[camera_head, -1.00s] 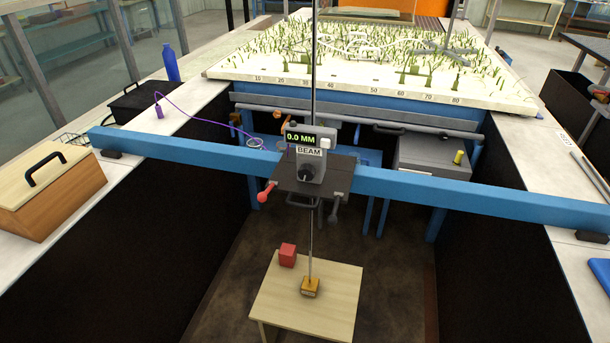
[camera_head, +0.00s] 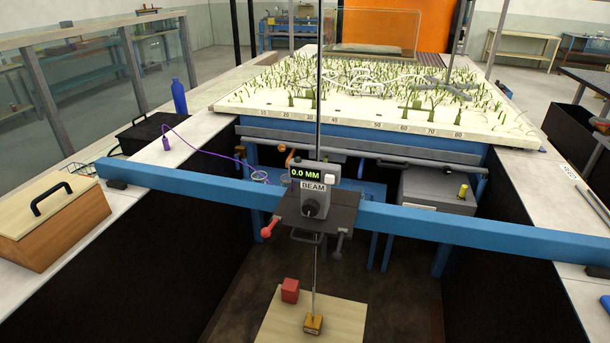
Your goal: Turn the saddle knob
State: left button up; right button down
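A saddle (camera_head: 342,216) with a dark flat plate sits across the blue beam (camera_head: 440,222) near the middle of the head view. On it stands a grey gauge body (camera_head: 329,176) with a display reading 0.0 MM and a BEAM label. A round black knob (camera_head: 314,208) is on the front of the gauge body. A red-ended lever or knob (camera_head: 268,229) sticks out at the saddle's left side. A thin rod runs up and down through the gauge to a small yellow-brown block (camera_head: 313,323). Neither of my grippers is in view.
A pale low table (camera_head: 345,325) below the beam holds a red cube (camera_head: 290,290). A wooden box (camera_head: 45,222) and a blue bottle (camera_head: 179,96) stand on the left ledge. The planted bed (camera_head: 370,95) lies behind. The space before the beam is clear.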

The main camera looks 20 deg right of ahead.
aim_at(311, 207)
jog(key=z, duration=0.85)
jog(key=i+j+z, duration=0.1)
jog(key=z, duration=0.3)
jog(key=j+z, duration=0.25)
jog(key=z, duration=0.15)
jog(key=j+z, duration=0.2)
jog(key=z, duration=0.2)
jog(key=j+z, duration=0.2)
jog(key=z, duration=0.25)
jog(key=j+z, duration=0.2)
jog(key=z, duration=0.2)
